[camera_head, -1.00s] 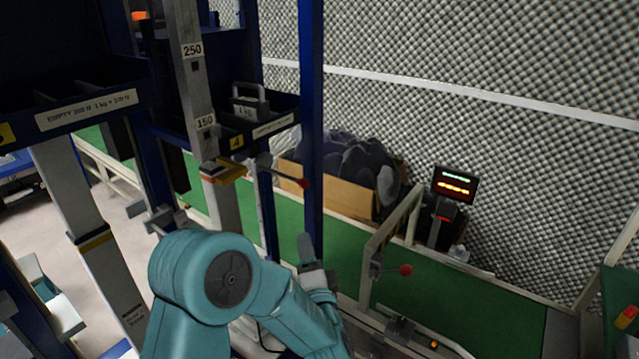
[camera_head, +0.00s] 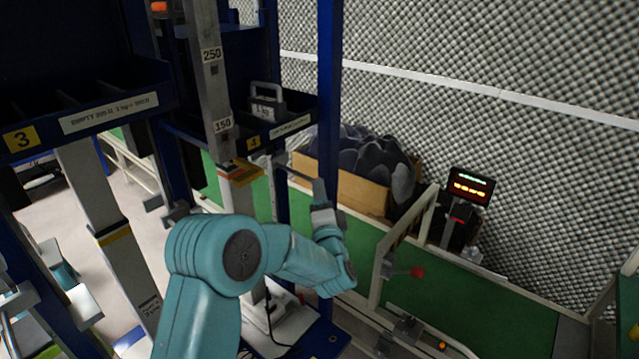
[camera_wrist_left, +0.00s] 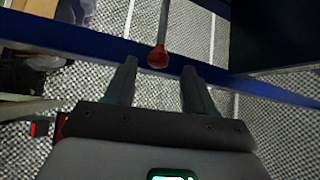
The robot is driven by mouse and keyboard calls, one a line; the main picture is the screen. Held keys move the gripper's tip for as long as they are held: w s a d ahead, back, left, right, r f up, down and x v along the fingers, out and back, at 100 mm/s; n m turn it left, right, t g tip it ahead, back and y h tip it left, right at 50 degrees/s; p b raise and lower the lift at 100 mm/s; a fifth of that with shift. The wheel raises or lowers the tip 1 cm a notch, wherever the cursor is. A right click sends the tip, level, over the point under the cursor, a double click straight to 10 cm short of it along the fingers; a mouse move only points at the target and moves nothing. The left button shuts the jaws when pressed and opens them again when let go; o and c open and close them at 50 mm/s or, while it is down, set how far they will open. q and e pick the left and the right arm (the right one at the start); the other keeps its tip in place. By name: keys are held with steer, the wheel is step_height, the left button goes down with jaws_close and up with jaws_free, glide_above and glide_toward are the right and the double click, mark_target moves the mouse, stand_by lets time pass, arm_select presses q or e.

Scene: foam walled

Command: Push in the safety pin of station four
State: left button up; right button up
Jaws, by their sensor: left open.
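The safety pin of station four is a thin grey rod (camera_head: 294,172) with a red ball knob. In the head view its rod sticks out to the right below the yellow "4" label (camera_head: 253,142), and my left gripper hides its knob. My left gripper (camera_head: 320,190) stands upright at the rod's outer end. In the left wrist view the red knob (camera_wrist_left: 158,57) lies in line with the gap between the two fingers of my left gripper (camera_wrist_left: 158,68), near their tips. The fingers are apart and do not hold the knob. My right gripper is out of view.
A grey weight (camera_head: 266,103) sits on the shelf of station four. Another red knob (camera_head: 417,272) is on a frame to the right. A cardboard box (camera_head: 350,190) with dark foam stands behind.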

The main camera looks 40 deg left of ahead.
mark_target(295, 173)
arm_select(q)
steer(key=shift+x, duration=1.85)
steer(key=shift+f, duration=0.1)
steer(key=shift+w, duration=0.1)
steer(key=shift+c, duration=0.3)
jaws_close()
steer(key=a+b, duration=0.1)
steer(key=a, duration=0.7)
steer(key=shift+w+a, duration=0.3)
steer(key=shift+a, duration=0.1)
